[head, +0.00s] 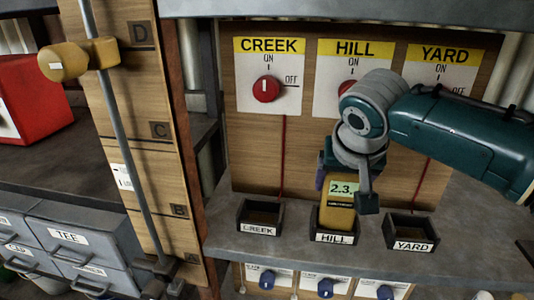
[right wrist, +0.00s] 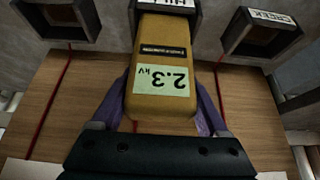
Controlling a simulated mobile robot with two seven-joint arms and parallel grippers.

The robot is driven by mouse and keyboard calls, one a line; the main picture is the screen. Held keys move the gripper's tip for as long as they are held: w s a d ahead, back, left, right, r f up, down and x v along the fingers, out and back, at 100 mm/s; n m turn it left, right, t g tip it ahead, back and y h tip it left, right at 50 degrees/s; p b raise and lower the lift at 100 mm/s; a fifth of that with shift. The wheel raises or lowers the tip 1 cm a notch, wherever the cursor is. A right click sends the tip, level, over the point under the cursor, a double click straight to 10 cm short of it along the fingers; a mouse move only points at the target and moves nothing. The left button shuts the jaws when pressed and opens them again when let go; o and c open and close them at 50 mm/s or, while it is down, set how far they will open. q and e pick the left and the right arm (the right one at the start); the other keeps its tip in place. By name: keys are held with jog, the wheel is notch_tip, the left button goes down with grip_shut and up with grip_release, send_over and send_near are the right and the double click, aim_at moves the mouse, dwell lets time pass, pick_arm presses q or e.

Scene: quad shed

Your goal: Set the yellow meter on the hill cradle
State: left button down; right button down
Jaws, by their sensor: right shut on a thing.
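The yellow meter (head: 338,212) is upright, with a pale green display reading 2.3. Its lower end is in the hill cradle (head: 333,238), behind the front wall with the HILL label. Whether it rests on the cradle floor is hidden. My right gripper (head: 343,188) is shut on the meter's upper part. In the right wrist view, the meter (right wrist: 163,65) sits between purple fingers (right wrist: 165,100), and its far end meets the dark hill cradle (right wrist: 168,12). My left gripper is not in view.
The empty creek cradle (head: 260,228) stands left of the hill cradle and the empty yard cradle (head: 411,243) right. Behind is a wooden board (head: 300,150) with red-knob switches. A post with a metal rod (head: 122,130) stands left. Blue knobs (head: 326,287) sit below the shelf.

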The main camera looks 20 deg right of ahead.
jog(key=shift+c, duration=1.8)
grip_release()
jog(key=shift+f, duration=0.15)
jog(key=o, duration=0.4)
jog(key=shift+c, duration=0.2)
jog(key=shift+r, duration=0.3)
jog(key=p+v, duration=0.4)
jog(key=v, duration=0.7)
jog(key=s+a+f+n+y, duration=0.1)
jog(key=s+a+f+n, duration=0.1)
jog(key=s, duration=0.9)
jog(key=s+a+f+n+g+y, duration=0.1)
jog(key=s+a+n, duration=0.4)
jog(key=s, duration=0.6)
jog(key=shift+s+f+n+y, duration=0.25)
jog(key=shift+f+n+y, duration=0.45)
jog(key=shift+f, duration=0.2)
